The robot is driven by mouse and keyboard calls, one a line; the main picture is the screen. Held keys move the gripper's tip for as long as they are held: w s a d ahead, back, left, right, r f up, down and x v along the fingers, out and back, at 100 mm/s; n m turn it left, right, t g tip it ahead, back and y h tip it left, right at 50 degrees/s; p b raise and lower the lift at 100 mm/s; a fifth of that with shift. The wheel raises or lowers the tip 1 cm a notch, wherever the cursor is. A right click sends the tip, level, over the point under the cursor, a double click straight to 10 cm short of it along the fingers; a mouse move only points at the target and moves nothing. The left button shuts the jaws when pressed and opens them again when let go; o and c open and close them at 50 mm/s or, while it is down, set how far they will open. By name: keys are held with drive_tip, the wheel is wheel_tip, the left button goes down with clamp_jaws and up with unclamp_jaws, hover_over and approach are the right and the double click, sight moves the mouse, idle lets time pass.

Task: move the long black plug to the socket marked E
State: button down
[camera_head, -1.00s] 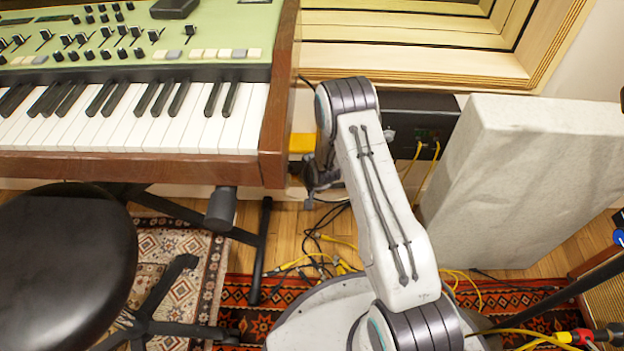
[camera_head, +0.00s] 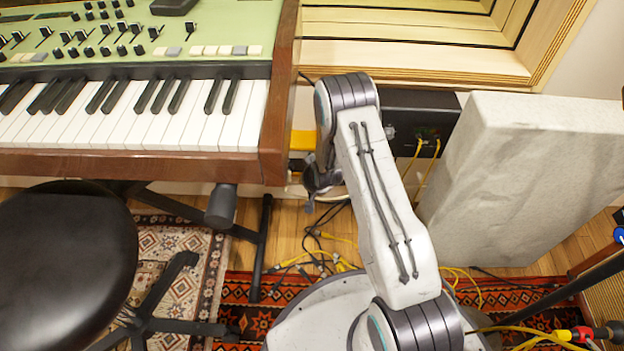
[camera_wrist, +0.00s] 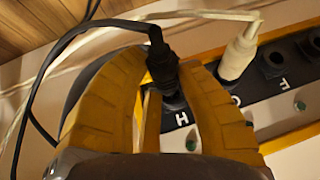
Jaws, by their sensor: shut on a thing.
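In the wrist view a black plug (camera_wrist: 160,60) with a black cable stands upright between the yellow fingers of my gripper (camera_wrist: 165,68), which is shut on it. The plug's lower end is at the socket by the letter H on the power strip (camera_wrist: 268,112). I cannot tell whether it is fully seated. A white plug (camera_wrist: 238,55) stands in the neighbouring socket to the right. Farther right is a socket marked F (camera_wrist: 274,62). No letter E is readable. In the head view my arm hides the plug and most of the strip.
A keyboard (camera_head: 130,120) and a black stool (camera_head: 65,265) are on the left. A pale panel (camera_head: 530,180) leans on the right, beside a black box (camera_head: 425,112) with yellow cables. Loose cables (camera_head: 325,250) lie on the floor below my gripper.

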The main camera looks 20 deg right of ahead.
drive_tip(key=shift+s+a, duration=0.25)
drive_tip(key=shift+s, duration=0.4)
idle(0.7)
drive_tip(key=shift+s+a, duration=0.2)
drive_tip(key=shift+s, duration=0.45)
drive_tip(key=shift+s+a, duration=0.15)
drive_tip(key=shift+s, duration=0.5)
